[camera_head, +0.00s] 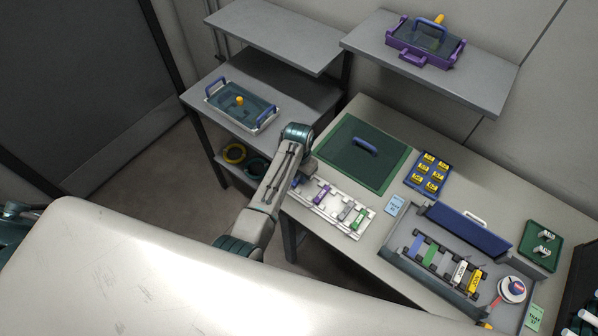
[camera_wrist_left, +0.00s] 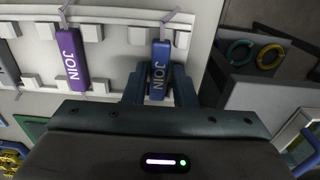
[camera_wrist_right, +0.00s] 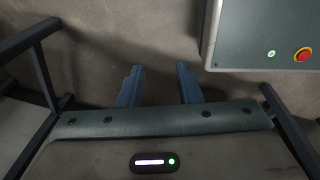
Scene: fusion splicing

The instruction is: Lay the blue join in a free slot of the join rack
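The white join rack (camera_head: 325,207) lies along the table's front left edge. The blue join (camera_wrist_left: 159,68) lies at the rack's end slot in the left wrist view, between white pegs. A purple join (camera_wrist_left: 70,58) lies in the slot beside it. My left gripper (camera_wrist_left: 160,82) is low over the rack, its fingers on either side of the blue join's near end, seemingly with slim gaps. In the head view my left arm covers most of this end of the rack. Grey (camera_head: 346,211) and green (camera_head: 358,218) joins lie further right. My right gripper (camera_wrist_right: 159,85) is open and empty over the floor.
A grey splicing tray (camera_head: 404,266) with several coloured joins stands right of the rack. A green mat (camera_head: 345,165) with a blue handle lies behind the rack. A blue tray (camera_head: 421,190) with yellow pieces is further back. Shelves stand at the left.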

